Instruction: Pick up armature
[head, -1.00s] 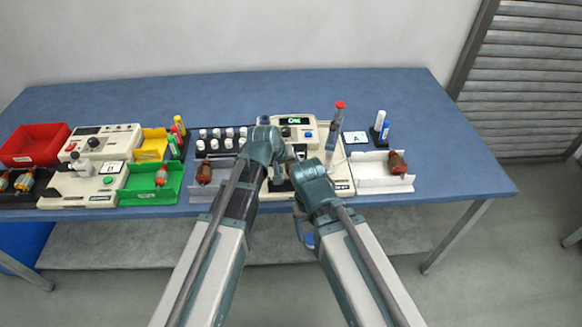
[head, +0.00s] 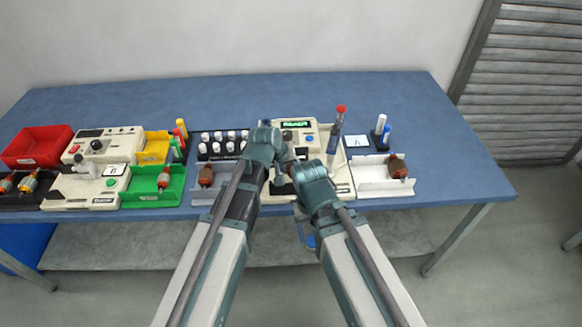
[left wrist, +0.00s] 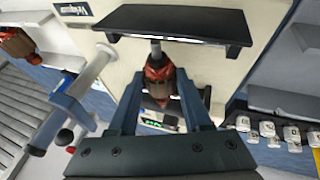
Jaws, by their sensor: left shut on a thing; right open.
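The copper-wound armature (left wrist: 158,80) with its pale shaft stands between the fingers of my left gripper (left wrist: 160,112) in the left wrist view. The gripper is shut on it, close to a dark plate on the cream winding machine (head: 341,178). In the head view my left wrist hides most of this grip. My right gripper (head: 300,168) is beside it at the machine's front; its fingers are largely hidden by its wrist, and it is open. Another armature (head: 398,168) lies in the white tray (head: 372,186) at right, and one (head: 206,175) in the grey tray (head: 203,194) at left.
A red-topped upright handle (head: 340,110) rises at the machine's right. Two bottles (head: 384,128) stand behind the white tray. A rack of white-capped spools (head: 222,143) stands left of the machine. A green bin (head: 152,197) and a red bin (head: 37,147) are further left. The table's back is clear.

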